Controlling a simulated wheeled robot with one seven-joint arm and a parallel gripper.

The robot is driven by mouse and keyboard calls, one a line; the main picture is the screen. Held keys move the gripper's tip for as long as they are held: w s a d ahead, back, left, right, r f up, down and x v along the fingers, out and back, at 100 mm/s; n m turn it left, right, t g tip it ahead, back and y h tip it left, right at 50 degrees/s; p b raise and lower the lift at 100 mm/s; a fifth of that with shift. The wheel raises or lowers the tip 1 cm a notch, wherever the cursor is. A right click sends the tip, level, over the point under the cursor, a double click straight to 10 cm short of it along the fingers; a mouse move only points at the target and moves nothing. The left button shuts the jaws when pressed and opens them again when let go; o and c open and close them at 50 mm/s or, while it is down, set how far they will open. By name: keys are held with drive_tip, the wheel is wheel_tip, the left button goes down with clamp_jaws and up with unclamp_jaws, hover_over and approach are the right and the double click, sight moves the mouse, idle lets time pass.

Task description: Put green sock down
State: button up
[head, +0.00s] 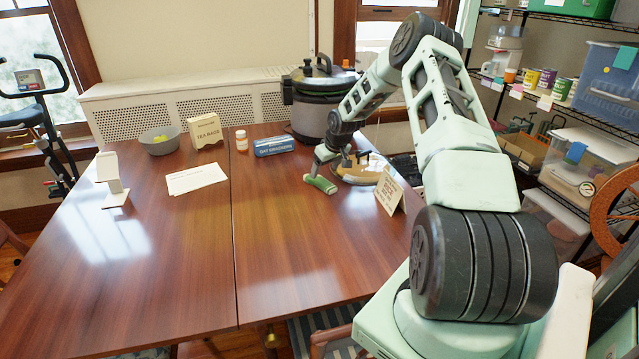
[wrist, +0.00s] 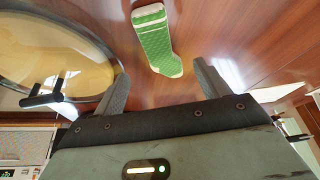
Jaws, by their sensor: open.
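The green sock (wrist: 155,42) with pale ends lies on the brown wooden table (head: 180,290). In the head view the sock (head: 320,184) is at the table's right half, just left of a round pan-like item with a glass lid. My gripper (wrist: 160,85) is open and empty, its two fingers apart with the sock beyond the tips in the wrist view.
The lidded pan (wrist: 50,50) sits right beside the sock. A folded sign (head: 389,193), a large pressure cooker (head: 322,100), a blue box (head: 274,146), a bottle (head: 241,141) and a tea bag box (head: 205,132) stand nearby. The front of the table is clear.

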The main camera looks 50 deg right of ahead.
sight(320, 181)
drive_tip(key=shift+a+p+x, duration=0.15)
drive_tip(key=shift+p+x, duration=0.2)
drive_tip(key=shift+x, duration=1.05)
drive_tip(key=shift+a+p+x, duration=0.15)
drive_tip(key=shift+p+x, duration=0.15)
drive_tip(key=shift+x, duration=1.05)
drive_tip(key=c, duration=1.1)
drive_tip(key=shift+c, duration=0.2)
